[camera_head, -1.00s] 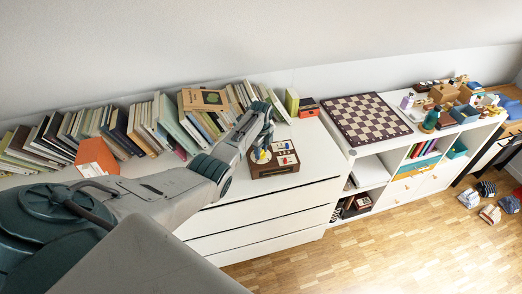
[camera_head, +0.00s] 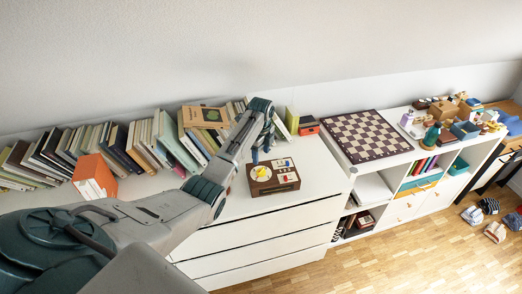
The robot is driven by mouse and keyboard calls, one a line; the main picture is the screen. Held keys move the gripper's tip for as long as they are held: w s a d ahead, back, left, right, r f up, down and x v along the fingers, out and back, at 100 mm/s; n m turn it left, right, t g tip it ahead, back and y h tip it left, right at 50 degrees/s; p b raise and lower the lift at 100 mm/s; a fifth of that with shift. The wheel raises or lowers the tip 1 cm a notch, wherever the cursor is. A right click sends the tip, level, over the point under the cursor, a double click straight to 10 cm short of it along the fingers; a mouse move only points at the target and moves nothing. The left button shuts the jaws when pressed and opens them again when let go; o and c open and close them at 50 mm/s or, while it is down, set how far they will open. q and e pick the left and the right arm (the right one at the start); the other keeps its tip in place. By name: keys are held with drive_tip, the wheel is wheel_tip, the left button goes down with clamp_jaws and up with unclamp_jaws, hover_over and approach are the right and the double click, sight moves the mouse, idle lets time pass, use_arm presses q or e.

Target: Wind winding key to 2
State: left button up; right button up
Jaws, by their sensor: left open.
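A small brown wooden box (camera_head: 274,186) stands on the white dresser top. On its top, a round pale dial with a yellow winding key (camera_head: 262,173) sits at the left, and white panels with small coloured marks sit at the right. The key's exact pointing and the numbers are too small to read. My left gripper (camera_head: 258,157) is open, just above and behind the dial, apart from the key as far as I can tell. My right gripper is not in view.
A row of leaning books (camera_head: 120,143) lines the wall behind my left arm, with an orange box (camera_head: 94,177) in front. A chessboard (camera_head: 366,135) lies on the shelf unit at right. The dresser top (camera_head: 318,165) is clear right of the wooden box.

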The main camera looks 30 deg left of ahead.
use_arm(q)
drive_tip(key=shift+r, duration=1.4)
